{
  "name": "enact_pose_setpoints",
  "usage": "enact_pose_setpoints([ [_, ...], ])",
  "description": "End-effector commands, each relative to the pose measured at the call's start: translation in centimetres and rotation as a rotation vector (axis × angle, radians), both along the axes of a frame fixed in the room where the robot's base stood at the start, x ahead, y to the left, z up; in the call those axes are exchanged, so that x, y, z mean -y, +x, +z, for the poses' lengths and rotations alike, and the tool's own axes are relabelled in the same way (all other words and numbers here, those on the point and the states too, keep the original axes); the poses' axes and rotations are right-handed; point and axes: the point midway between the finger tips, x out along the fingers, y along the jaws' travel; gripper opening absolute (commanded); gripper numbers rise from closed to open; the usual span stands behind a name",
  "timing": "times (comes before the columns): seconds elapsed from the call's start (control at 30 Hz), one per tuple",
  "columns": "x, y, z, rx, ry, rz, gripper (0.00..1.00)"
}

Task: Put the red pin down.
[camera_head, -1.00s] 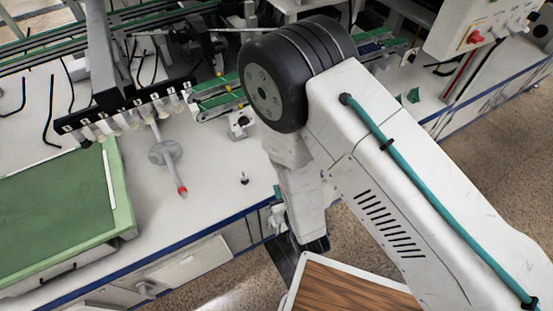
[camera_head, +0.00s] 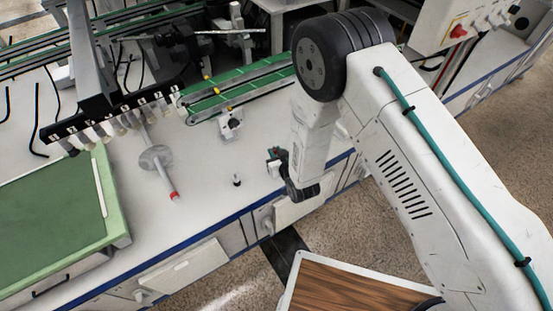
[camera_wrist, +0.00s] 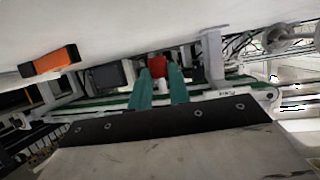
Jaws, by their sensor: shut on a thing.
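The red pin (camera_wrist: 157,66) shows as a small red block between the two teal fingertips of my gripper (camera_wrist: 160,80) in the wrist view. My gripper is shut on it. In the head view my gripper (camera_head: 274,156) is small, at the end of my arm above the front part of the white bench (camera_head: 215,160). A bit of red shows at its fingertips there. Most of the pin is hidden by the fingers. I cannot tell its height above the bench.
A small dark peg (camera_head: 236,181) stands left of my gripper. Farther left lies a grey disc-shaped tool (camera_head: 156,158) with a red tip. A green mat (camera_head: 45,215) is at far left, a green conveyor (camera_head: 240,88) behind. Bare bench lies around the peg.

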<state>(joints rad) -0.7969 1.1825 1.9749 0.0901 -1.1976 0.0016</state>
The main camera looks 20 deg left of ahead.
Motion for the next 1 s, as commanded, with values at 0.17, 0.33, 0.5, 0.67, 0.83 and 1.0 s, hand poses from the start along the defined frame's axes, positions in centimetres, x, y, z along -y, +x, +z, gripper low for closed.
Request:
enact_pose_setpoints([
  [0.17,0.1,-0.3,-3.3,-0.005,-0.005,0.001,0.00],
  [0.33,0.1,-0.3,-3.5,-0.003,-0.002,0.001,0.00],
  [0.5,0.1,-0.3,-3.6,-0.003,-0.002,0.001,0.00],
  [0.67,0.1,-0.3,-3.7,-0.003,-0.002,0.001,0.40],
  [0.83,0.1,-0.3,-3.7,-0.003,-0.002,0.001,0.40],
  [1.0,0.1,-0.3,-3.3,-0.003,-0.002,0.001,0.40],
])
